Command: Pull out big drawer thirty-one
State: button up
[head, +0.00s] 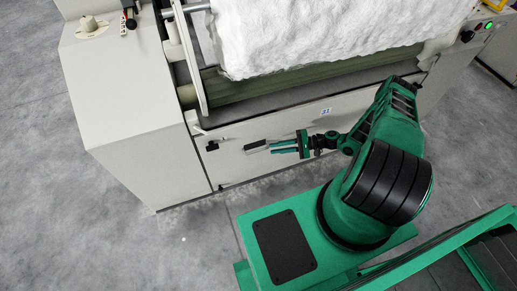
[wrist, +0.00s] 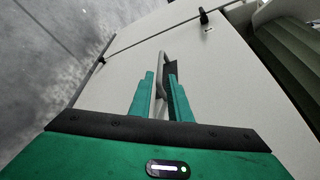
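The big drawer (head: 290,125) is the wide pale front panel low on the machine, with a small label reading 31 (head: 326,111). It looks flush with the machine. Its grey bar handle (head: 256,146) stands out from the panel, and in the wrist view the handle (wrist: 162,62) runs lengthwise between the fingers. My gripper (head: 272,147) is at the handle. In the wrist view my gripper (wrist: 162,86) has its green fingers apart, one on each side of the bar. The bar lies nearer the left finger; I cannot tell whether they touch.
A dark catch (head: 211,146) sits on the panel left of the handle; it also shows in the wrist view (wrist: 203,15). White fibre (head: 320,35) lies over a roller (head: 260,86) above. A pale cabinet (head: 125,110) stands at left. Grey floor (head: 190,245) is clear at lower left.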

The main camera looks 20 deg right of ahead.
jog(key=x, duration=0.8)
jog(key=shift+w+a+f, duration=0.1)
jog(key=shift+w+a, duration=0.05)
jog(key=shift+a, duration=0.05)
grip_shut()
